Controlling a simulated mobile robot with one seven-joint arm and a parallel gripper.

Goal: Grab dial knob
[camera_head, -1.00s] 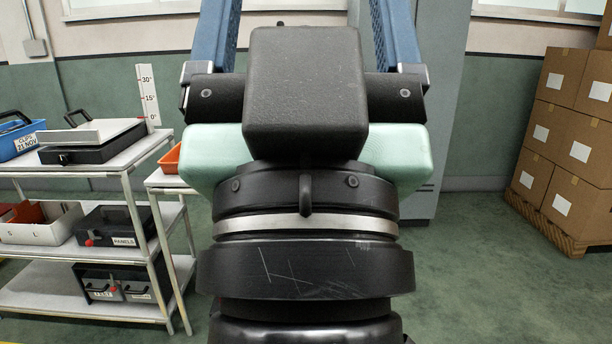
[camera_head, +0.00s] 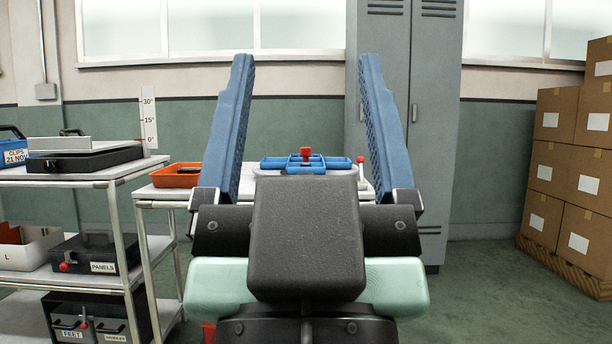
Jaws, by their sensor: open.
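My gripper (camera_head: 305,75) is in the middle of the view with its two blue fingers spread wide and nothing between them. Beyond it, between the fingers, a small red knob-like piece (camera_head: 306,152) stands up from a blue divided tray (camera_head: 276,163). A second small red knob (camera_head: 361,159) tops a short stem just right of the tray. I cannot tell for certain which of these is the dial knob. My gripper's dark body hides what lies in front of the tray.
The blue tray is on a light table (camera_head: 160,192) with an orange bin (camera_head: 176,176) at its left. A shelf cart (camera_head: 110,176) with cases stands at the left. A grey locker (camera_head: 425,120) is behind, and stacked cartons (camera_head: 565,165) stand at the right. Open floor lies between.

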